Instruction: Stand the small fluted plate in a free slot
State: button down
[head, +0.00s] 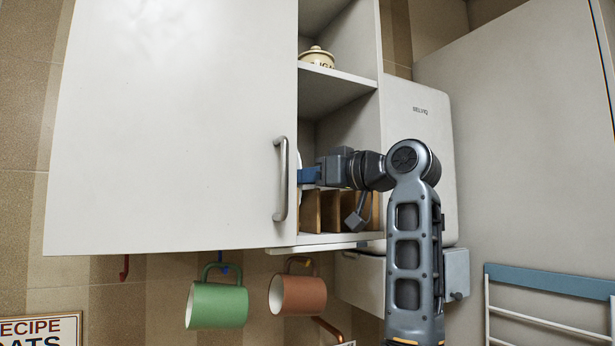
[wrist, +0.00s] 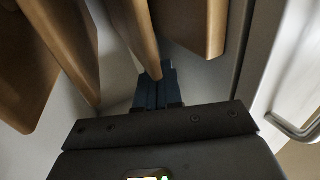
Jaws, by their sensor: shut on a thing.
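My gripper (head: 306,176) reaches into the open cupboard from the right, its blue fingers partly behind the door's edge. A thin white sliver of the small fluted plate (head: 299,160) shows at the fingertips; the door hides the rest. In the wrist view, my gripper's blue fingers (wrist: 157,88) are close together, and the plate cannot be made out between them. The wooden dividers (head: 331,211) of the slots stand upright on the lower shelf, below the gripper. Several dividers (wrist: 140,35) show close by in the wrist view. Which slots are free cannot be told.
The cupboard door (head: 180,120) with its handle (head: 281,180) stands left of my gripper. A lidded pot (head: 317,57) sits on the upper shelf. A green mug (head: 217,305) and a brown mug (head: 291,294) hang below. A drying rack (head: 545,281) is at lower right.

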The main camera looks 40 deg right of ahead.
jog(key=shift+f, duration=0.15)
jog(key=c, duration=1.2)
grip_release()
jog(key=s, duration=0.2)
jog(key=s+b, duration=0.1)
jog(key=s, duration=0.2)
jog(key=s+d+b, duration=0.1)
jog(key=s, duration=0.1)
jog(key=shift+s, duration=0.4)
jog(key=shift+s, duration=0.1)
